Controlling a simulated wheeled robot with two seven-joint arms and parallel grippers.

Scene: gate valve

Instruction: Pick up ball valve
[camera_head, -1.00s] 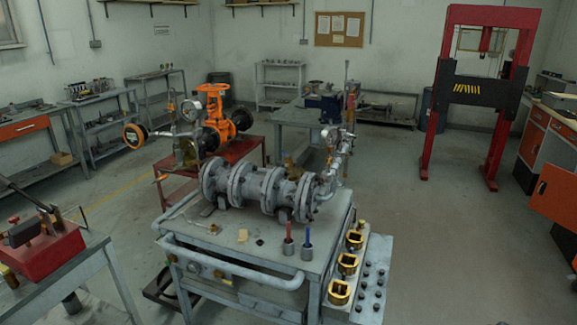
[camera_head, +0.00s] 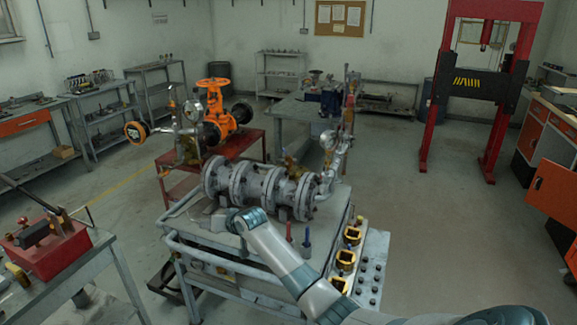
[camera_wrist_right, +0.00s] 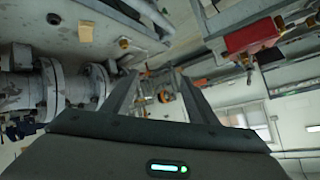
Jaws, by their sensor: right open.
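I cannot pick out the ball valve for certain. A brass-coloured fitting (camera_head: 292,166) shows behind the grey flanged pipe assembly (camera_head: 268,188) on the cart. My right arm comes in from the lower right, and its wrist (camera_head: 242,219) is over the cart top in front of the pipe; its fingers are hidden in the head view. In the right wrist view my right gripper (camera_wrist_right: 155,74) is open, with nothing held between its fingers. Brass and orange parts (camera_wrist_right: 165,96) show beyond the fingers. The flanged pipe (camera_wrist_right: 52,90) is at the left there. My left gripper is not in view.
Gold fittings (camera_head: 351,236) sit in a rack on the cart's right side. An orange valve (camera_head: 220,118) is behind. Floor at right is clear.

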